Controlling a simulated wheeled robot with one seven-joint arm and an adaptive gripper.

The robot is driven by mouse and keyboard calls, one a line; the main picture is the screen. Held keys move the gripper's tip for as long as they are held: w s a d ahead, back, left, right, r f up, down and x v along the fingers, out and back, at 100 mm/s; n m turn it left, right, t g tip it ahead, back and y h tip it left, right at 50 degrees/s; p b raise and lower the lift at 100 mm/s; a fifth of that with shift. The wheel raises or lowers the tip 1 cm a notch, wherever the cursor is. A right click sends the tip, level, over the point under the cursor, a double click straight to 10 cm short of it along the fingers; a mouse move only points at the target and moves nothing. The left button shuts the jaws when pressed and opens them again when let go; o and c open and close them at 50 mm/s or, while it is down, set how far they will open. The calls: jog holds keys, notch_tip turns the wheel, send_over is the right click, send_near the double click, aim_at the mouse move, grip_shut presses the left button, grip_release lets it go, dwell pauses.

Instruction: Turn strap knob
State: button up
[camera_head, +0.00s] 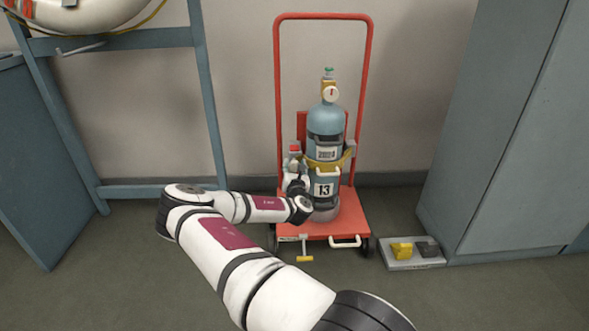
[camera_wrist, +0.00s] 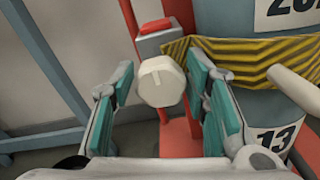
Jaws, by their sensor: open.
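The strap knob (camera_wrist: 161,82) is a pale, many-sided knob below a red block, with its face towards the wrist camera. A yellow-and-black striped strap (camera_wrist: 245,62) runs from beside it around a blue-grey cylinder (camera_head: 329,120). My gripper (camera_wrist: 160,92) is open, with teal pads to the left and right of the knob. Gaps show on both sides, the right one narrower. How deep the knob sits between the fingertips is unclear. In the head view my gripper (camera_head: 294,168) is at the cylinder's left, and the knob is hard to make out there.
The cylinder stands upright on a red cart (camera_head: 352,208) with a tall red frame. A pale rod (camera_wrist: 297,88) sticks out right of my gripper. A grey cabinet (camera_head: 500,150) stands right, a blue-grey rack (camera_head: 207,90) left. A tray (camera_head: 408,263) lies on the floor.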

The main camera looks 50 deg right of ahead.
jog(key=c, duration=0.9)
jog(key=shift+m, duration=0.3)
